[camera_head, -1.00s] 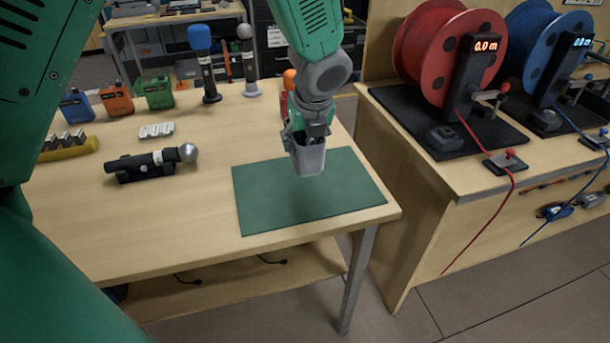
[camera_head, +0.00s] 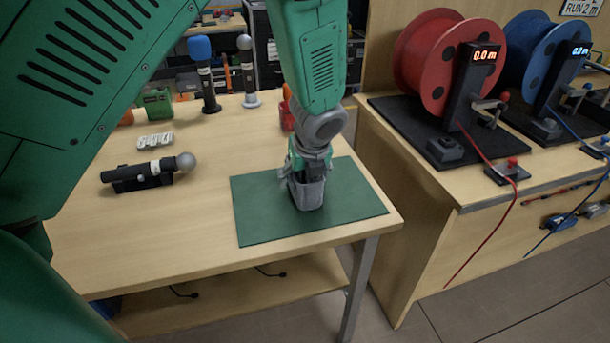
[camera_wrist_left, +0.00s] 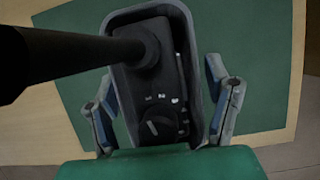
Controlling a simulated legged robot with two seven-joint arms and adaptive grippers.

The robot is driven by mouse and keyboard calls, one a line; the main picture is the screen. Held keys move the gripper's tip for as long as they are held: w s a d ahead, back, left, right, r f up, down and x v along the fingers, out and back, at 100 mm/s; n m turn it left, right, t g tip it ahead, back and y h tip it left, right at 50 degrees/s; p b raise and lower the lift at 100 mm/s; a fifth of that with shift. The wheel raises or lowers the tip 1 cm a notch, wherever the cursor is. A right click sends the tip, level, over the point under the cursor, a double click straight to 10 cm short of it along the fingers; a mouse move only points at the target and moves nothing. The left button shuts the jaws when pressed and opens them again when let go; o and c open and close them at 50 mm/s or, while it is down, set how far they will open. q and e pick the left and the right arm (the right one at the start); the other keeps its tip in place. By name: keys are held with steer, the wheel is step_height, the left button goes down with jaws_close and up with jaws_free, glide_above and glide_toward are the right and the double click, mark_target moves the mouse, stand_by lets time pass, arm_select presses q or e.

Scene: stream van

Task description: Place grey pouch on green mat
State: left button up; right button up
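The grey pouch (camera_head: 308,196) is an open-topped box shape, upright, with its base at or just above the middle of the green mat (camera_head: 258,213). I cannot tell whether it bears its weight on the mat. My left gripper (camera_head: 308,178) comes down from above with its fingers on opposite sides of the pouch, shut on it. In the left wrist view the pouch (camera_wrist_left: 199,95) sits between the two fingers (camera_wrist_left: 165,85), with a black device with a knob (camera_wrist_left: 160,125) inside it. The mat (camera_wrist_left: 250,70) shows behind. My right gripper is not in view.
A black microphone with a silver ball (camera_head: 140,172) lies on a stand to the left on the wooden table (camera_head: 200,230). Two upright microphones (camera_head: 205,80) and a green box (camera_head: 158,103) stand behind. A red cable reel (camera_head: 425,60) stands on the right bench. The table's front edge is close to the mat.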

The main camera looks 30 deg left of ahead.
arm_select(q)
steer(key=p+v, duration=0.2)
steer(key=v, duration=1)
steer(key=shift+p, duration=0.35)
steer(key=shift+r, duration=0.1)
